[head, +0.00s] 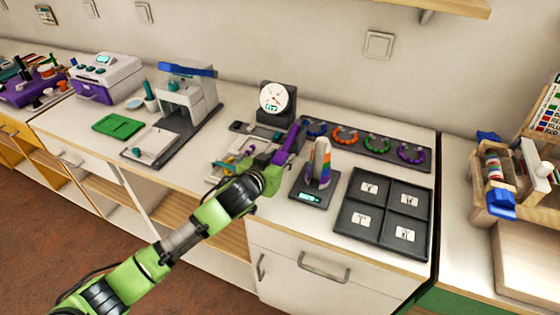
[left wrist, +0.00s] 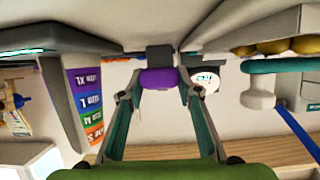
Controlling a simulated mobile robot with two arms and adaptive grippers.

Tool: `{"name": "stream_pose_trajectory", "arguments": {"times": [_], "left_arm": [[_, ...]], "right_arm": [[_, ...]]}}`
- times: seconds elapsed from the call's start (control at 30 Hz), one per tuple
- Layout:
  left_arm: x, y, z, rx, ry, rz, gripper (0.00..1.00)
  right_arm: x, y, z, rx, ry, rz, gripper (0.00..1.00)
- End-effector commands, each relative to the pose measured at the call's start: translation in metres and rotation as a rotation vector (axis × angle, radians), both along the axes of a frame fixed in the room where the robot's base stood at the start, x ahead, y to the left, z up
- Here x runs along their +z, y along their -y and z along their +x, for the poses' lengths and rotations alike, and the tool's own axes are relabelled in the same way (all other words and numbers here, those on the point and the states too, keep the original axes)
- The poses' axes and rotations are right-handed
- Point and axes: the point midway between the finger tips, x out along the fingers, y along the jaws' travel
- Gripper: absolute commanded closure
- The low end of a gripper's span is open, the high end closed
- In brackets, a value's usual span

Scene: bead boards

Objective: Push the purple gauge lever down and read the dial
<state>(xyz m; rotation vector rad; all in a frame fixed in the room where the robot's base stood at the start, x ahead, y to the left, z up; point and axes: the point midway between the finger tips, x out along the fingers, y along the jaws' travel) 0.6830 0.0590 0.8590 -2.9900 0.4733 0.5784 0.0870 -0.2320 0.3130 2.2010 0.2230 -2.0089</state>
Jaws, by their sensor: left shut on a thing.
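The gauge (head: 274,97) has a round white dial on a dark stand, with a needle and a small lit display. The dial also shows, partly hidden, in the left wrist view (left wrist: 207,79). Its purple lever (head: 294,140) slants in front of the stand. My left gripper (head: 279,162) is at the lever's lower front end. In the left wrist view its fingertips (left wrist: 158,84) are on both sides of the purple lever end (left wrist: 158,77), shut on it. The reading is too small to make out. My right gripper is in neither view.
Right of the lever stands a small scale (head: 311,195) with a rainbow-labelled block (head: 320,160). Behind is a dark tray (head: 375,152) of coloured rings. A dark four-part tray (head: 385,210) lies at right. A press with a blue handle (head: 188,70) stands left.

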Motion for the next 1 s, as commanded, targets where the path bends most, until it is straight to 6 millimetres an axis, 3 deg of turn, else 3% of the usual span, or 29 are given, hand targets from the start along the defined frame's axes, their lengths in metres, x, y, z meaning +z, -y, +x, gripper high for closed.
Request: {"name": "stream_pose_trajectory", "arguments": {"times": [0.43,0.47,0.5,0.87,1.0], "left_arm": [[-0.0034,-0.0004,-0.0003,0.001,0.003,-0.001,1.0],[-0.0034,-0.0005,-0.0003,0.002,0.002,0.0,0.61],[-0.0035,-0.0005,-0.0003,0.001,0.002,0.001,0.51],[-0.0016,-0.0005,-0.0008,0.001,0.005,-0.001,0.51],[0.0014,-0.0033,-0.0098,0.0,0.004,-0.002,0.51]], "right_arm": [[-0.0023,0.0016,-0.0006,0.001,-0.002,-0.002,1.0],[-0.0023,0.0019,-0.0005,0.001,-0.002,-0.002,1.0],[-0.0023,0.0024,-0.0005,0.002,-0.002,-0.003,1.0],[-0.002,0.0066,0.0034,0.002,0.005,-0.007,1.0],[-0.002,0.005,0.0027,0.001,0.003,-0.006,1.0]]}}
